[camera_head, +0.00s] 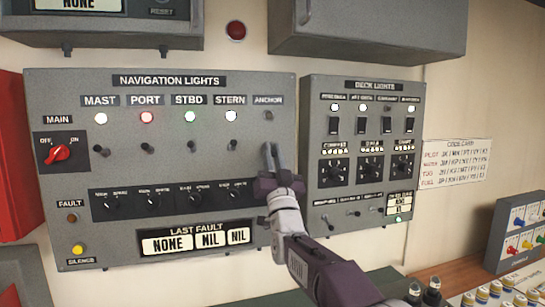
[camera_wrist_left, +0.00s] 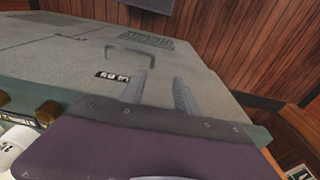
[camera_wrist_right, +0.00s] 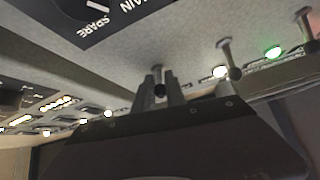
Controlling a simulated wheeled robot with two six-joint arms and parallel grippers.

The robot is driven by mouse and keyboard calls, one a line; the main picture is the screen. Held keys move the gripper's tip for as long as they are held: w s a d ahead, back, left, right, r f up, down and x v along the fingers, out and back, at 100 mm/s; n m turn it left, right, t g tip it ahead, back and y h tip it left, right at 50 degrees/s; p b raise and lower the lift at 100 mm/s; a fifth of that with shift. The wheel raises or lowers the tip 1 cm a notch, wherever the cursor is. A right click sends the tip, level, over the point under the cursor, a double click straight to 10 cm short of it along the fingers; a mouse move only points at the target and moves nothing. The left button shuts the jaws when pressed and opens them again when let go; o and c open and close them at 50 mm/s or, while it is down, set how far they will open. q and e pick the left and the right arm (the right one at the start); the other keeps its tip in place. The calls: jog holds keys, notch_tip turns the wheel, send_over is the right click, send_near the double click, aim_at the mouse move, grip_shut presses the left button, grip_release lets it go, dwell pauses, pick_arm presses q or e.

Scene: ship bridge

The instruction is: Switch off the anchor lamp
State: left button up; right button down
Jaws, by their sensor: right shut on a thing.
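The navigation lights panel (camera_head: 160,215) hangs on the wall. Its anchor lamp (camera_head: 268,115), under the ANCHOR label (camera_head: 268,100), looks grey and unlit. My right gripper (camera_head: 270,150) is at the anchor switch position below that lamp, hiding most of the switch in the head view. In the right wrist view, its fingers are shut on the anchor switch (camera_wrist_right: 159,89), whose dark round tip shows between them. My left gripper (camera_wrist_left: 158,92) shows only in its wrist view, fingers apart and empty, above a grey console surface.
The lit stern lamp (camera_head: 232,115) and stern switch (camera_head: 232,145) are just left of my right gripper. The deck lights panel (camera_head: 311,200) is close on the right. A row of rotary knobs (camera_head: 195,198) lies below the switches.

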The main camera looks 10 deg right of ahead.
jog(key=shift+r, duration=0.1)
jog(key=c, duration=1.5)
grip_release()
jog(key=shift+c, duration=0.2)
jog(key=shift+w, duration=0.1)
jog(key=b+v, duration=0.7)
jog(key=v, duration=0.2)
jog(key=shift+b, duration=0.35)
